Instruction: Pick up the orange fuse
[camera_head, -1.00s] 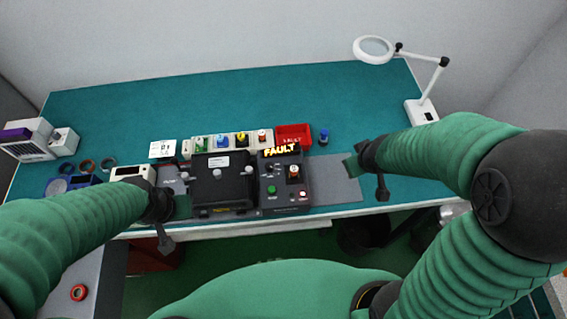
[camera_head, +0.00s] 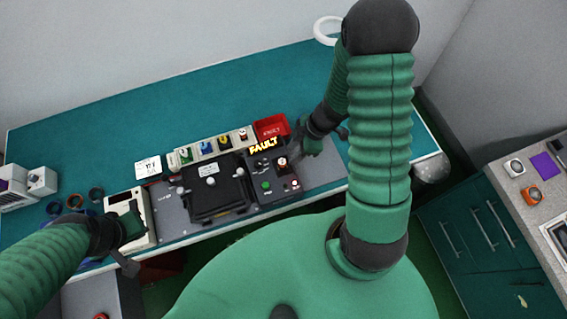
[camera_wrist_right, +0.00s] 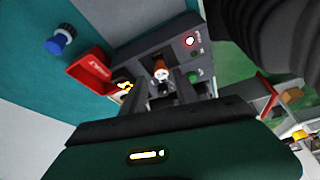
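An orange-topped fuse (camera_head: 282,162) stands in the black control box (camera_head: 270,187), beside a lit FAULT sign. It also shows in the right wrist view (camera_wrist_right: 160,70), near the middle. Another orange-marked fuse (camera_head: 242,135) stands at the right end of the pale rack (camera_head: 252,133). My right gripper (camera_head: 299,153) is low over the box's right side, close to the box fuse. I see no grip on that fuse, and its finger opening is unclear. My left gripper (camera_head: 132,235) hangs over the white meter (camera_head: 140,205) at the bench's front; its opening is also unclear.
A red bin (camera_head: 271,127) stands behind the box. A blue-capped part (camera_wrist_right: 60,42) lies beyond the bin. A black lidded fixture (camera_head: 215,193) sits left of the box. The teal bench (camera_head: 150,110) is clear at the back. A cabinet (camera_head: 490,235) stands at right.

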